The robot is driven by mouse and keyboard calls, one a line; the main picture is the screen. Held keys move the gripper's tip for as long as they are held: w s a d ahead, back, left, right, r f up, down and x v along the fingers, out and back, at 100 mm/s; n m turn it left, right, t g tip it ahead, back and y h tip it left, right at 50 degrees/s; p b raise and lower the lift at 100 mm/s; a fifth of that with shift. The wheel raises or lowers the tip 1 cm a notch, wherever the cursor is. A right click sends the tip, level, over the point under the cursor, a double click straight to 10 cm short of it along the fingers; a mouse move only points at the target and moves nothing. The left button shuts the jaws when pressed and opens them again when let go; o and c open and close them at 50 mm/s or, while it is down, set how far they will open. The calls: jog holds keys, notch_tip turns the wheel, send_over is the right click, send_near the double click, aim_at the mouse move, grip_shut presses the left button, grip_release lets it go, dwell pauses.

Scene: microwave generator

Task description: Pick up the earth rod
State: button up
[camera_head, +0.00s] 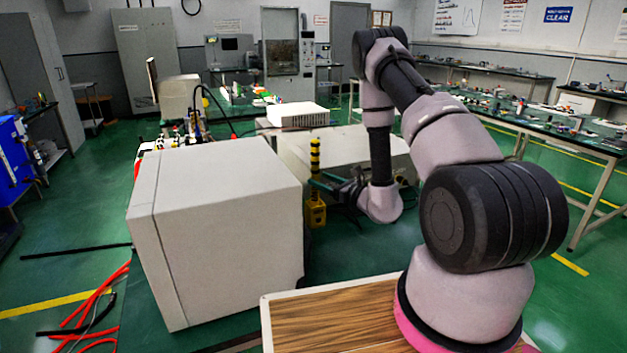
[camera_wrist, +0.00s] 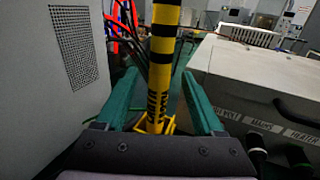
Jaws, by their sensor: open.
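The earth rod (camera_head: 315,158) is a yellow rod with black bands and stands upright in a yellow holder (camera_head: 315,214) between two cabinets. In the wrist view the rod (camera_wrist: 163,55) rises between the two green fingers of my gripper (camera_wrist: 158,80), with black lettering low on it. The fingers are open, one on each side of the rod, with visible gaps. In the head view my gripper (camera_head: 330,183) reaches in from the right at the rod's lower part, just above the holder. The rod's foot is hidden in the holder.
A large grey cabinet (camera_head: 220,230) stands close on the left of the rod. A lower grey cabinet (camera_wrist: 265,95) with a black handle and labels stands close on the right. Red and black cables (camera_head: 95,310) lie on the green floor at the left.

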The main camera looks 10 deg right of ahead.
jog(key=x, duration=0.6)
jog(key=shift+w+r, duration=0.2)
jog(key=shift+r, duration=0.2)
jog(key=shift+a, duration=0.15)
grip_shut()
